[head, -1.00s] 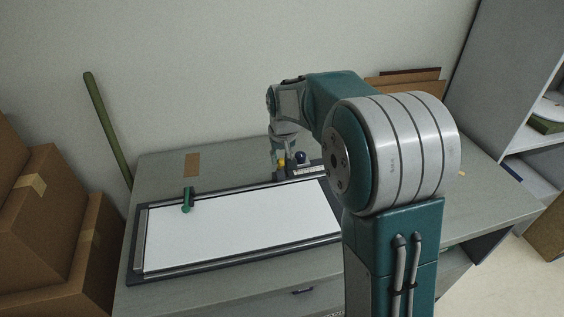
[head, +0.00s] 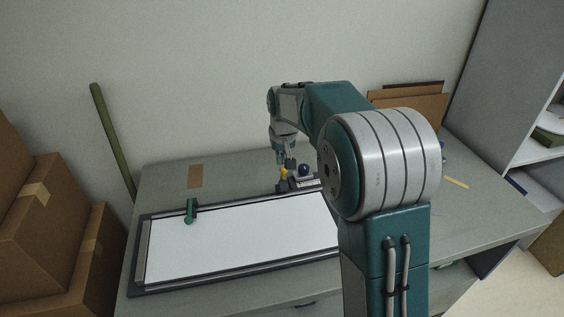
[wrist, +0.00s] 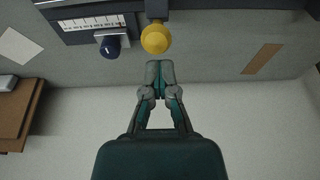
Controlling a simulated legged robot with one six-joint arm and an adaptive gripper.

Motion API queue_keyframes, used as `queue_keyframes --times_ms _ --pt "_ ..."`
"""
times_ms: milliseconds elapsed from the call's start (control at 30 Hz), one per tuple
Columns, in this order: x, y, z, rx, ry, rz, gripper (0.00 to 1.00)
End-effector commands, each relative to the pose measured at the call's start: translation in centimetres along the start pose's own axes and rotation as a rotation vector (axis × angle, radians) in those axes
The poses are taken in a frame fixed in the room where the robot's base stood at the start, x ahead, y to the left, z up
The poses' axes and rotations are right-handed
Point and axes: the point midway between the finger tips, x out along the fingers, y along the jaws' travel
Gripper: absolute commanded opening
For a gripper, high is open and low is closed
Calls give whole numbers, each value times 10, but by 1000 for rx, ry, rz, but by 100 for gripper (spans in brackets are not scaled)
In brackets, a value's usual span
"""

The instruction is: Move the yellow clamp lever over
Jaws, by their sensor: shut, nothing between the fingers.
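The yellow clamp lever (wrist: 156,38) shows in the wrist view as a round yellow knob on a dark mount at the frame's edge. In the head view the lever (head: 284,174) is a small yellow spot at the back right of the white board. My gripper (wrist: 160,66) is shut and empty, its fingertips just below the yellow knob in the wrist view. I cannot tell whether they touch it. In the head view my gripper (head: 284,161) is small and hangs just above the lever, partly hidden by it.
A dark blue knob (wrist: 111,47) and a marked scale (wrist: 94,22) sit beside the lever. Cardboard boxes (head: 40,220) stand left of the table, shelves (head: 525,150) at right.

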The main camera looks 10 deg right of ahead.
Motion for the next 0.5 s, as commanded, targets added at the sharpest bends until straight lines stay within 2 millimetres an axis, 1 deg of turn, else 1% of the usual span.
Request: queue_keyframes --times_ms 267,500 --pt "0 0 0 0 -1 0 0" --pt "0 0 -13 0 -2 1 0"
